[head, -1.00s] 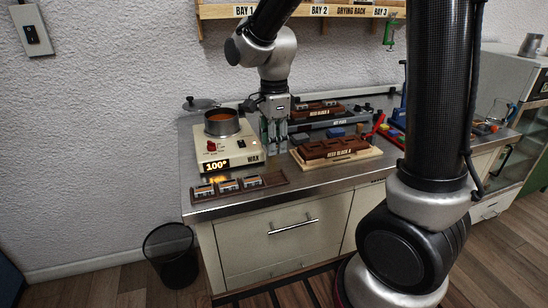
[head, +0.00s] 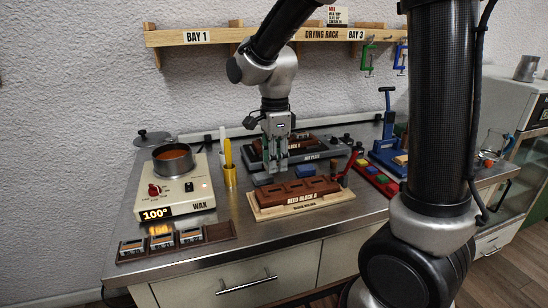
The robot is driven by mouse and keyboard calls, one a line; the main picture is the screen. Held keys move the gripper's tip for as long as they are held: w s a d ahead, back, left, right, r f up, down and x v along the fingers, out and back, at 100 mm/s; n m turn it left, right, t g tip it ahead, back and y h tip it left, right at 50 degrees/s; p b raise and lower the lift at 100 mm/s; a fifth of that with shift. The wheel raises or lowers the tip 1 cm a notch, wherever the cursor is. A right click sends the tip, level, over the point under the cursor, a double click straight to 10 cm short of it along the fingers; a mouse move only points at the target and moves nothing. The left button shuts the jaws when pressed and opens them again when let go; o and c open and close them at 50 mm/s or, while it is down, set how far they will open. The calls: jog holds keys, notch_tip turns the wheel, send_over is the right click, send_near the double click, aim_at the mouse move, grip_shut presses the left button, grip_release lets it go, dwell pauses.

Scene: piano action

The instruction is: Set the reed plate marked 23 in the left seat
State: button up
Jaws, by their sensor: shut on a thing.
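A brown reed block A (head: 322,190) with several dark recesses along its top lies in a pale wooden block holder (head: 300,208) near the middle of the bench. My gripper (head: 275,168) points down behind and above the left part of this block. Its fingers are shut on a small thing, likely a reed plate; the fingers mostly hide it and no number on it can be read. A brown tray (head: 222,231) at the front left holds three reed plates (head: 162,242), and its right slot is empty. Their markings are too small to read.
A wax heater (head: 155,198) with a pot (head: 173,160) stands at the left. A yellow stick in a cup (head: 230,177) stands between it and the block. A second reed block (head: 303,144) is behind. Coloured pieces (head: 376,178) and a blue press (head: 388,140) are at the right.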

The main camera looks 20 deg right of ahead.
aim_at(275, 190)
jog(key=shift+f, duration=3)
jog(key=shift+f, duration=0.45)
jog(key=o, duration=1.1)
